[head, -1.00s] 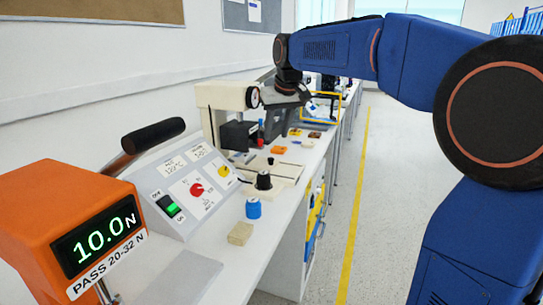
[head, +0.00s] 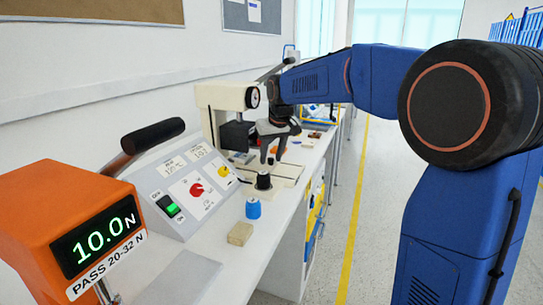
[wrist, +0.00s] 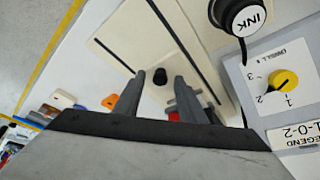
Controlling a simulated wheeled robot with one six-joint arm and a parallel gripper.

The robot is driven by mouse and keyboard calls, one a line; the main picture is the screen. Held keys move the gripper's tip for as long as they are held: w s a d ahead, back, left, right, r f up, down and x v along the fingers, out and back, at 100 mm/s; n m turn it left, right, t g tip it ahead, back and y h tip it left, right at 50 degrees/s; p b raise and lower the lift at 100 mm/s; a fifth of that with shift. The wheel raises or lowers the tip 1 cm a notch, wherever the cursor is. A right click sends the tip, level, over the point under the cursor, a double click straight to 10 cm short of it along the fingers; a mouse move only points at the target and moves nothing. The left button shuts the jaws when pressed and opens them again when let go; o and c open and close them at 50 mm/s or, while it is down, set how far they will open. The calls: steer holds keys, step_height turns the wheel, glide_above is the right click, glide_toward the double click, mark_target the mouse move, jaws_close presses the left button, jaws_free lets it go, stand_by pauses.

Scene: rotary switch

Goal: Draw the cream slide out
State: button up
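The cream slide (head: 288,174) is a flat cream plate low at the foot of the cream pad press (head: 222,97). In the wrist view the cream plate (wrist: 150,35) has a dark slot and a small black knob (wrist: 160,76). My gripper (head: 272,158) is above the plate, pointing down. In the wrist view its two dark fingers (wrist: 160,84) are apart, with the knob showing in the gap between them. I cannot tell whether the fingertips are down at the knob's height. Nothing is held. My gripper and wrist hide part of the press and plate in the head view.
A black ink pot (head: 263,181) stands beside the plate. A grey control box (head: 190,190) with red and yellow knobs is to the left. A blue-capped bottle (head: 253,208) and a tan block (head: 240,233) stand in front. The orange force gauge (head: 85,230) is nearest.

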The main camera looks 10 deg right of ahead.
steer(key=shift+c, duration=0.3)
jaws_close()
steer(key=s+d, duration=0.2)
steer(key=d, duration=0.1)
steer(key=s+d, duration=0.3)
steer(key=d, duration=0.1)
steer(key=s+d, duration=0.2)
steer(key=d, duration=0.1)
steer(key=shift+s+d, duration=0.2)
steer(key=shift+s, duration=0.05)
steer(key=shift+o, duration=0.3)
jaws_free()
steer(key=shift+s+d, duration=0.1)
steer(key=shift+r, duration=0.1)
steer(key=v, duration=1.7)
steer(key=shift+s+r, duration=0.1)
